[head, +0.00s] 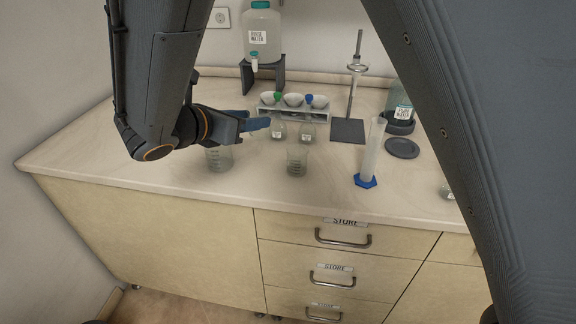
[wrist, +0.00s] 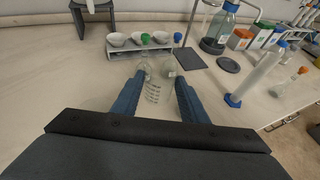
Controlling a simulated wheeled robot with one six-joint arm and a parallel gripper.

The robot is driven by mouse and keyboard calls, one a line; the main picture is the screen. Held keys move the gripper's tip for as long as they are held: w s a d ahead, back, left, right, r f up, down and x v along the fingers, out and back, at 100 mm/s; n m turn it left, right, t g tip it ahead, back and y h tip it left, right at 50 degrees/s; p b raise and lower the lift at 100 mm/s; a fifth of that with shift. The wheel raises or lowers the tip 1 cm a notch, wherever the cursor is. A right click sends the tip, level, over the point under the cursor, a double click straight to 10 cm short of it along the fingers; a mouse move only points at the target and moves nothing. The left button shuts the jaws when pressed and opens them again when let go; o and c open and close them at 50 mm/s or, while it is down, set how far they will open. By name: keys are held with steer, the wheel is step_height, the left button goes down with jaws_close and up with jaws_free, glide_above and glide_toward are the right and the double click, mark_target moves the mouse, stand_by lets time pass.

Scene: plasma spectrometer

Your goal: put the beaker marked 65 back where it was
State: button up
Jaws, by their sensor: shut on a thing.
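My gripper (head: 264,123) is over the back half of the counter, its blue fingers pointing right. In the wrist view my gripper (wrist: 158,84) is shut on a clear glass beaker (wrist: 153,92) with white graduation lines. I cannot read a 65 on it. In the head view, labelled glassware (head: 278,133) shows right at the fingertips. Two more clear beakers stand nearer the front, one below the gripper (head: 220,158) and one at centre (head: 297,161). Their numbers are too small to read.
A rack (head: 292,112) with white bowls stands behind the gripper. A stand with a dark base (head: 348,131), a blue-footed cylinder (head: 368,180) and a dark disc (head: 402,148) are to the right. The front left counter is clear.

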step_height(320, 180, down, 10)
steer(key=shift+p, duration=0.85)
steer(key=shift+f, duration=0.15)
steer(key=o, duration=1.2)
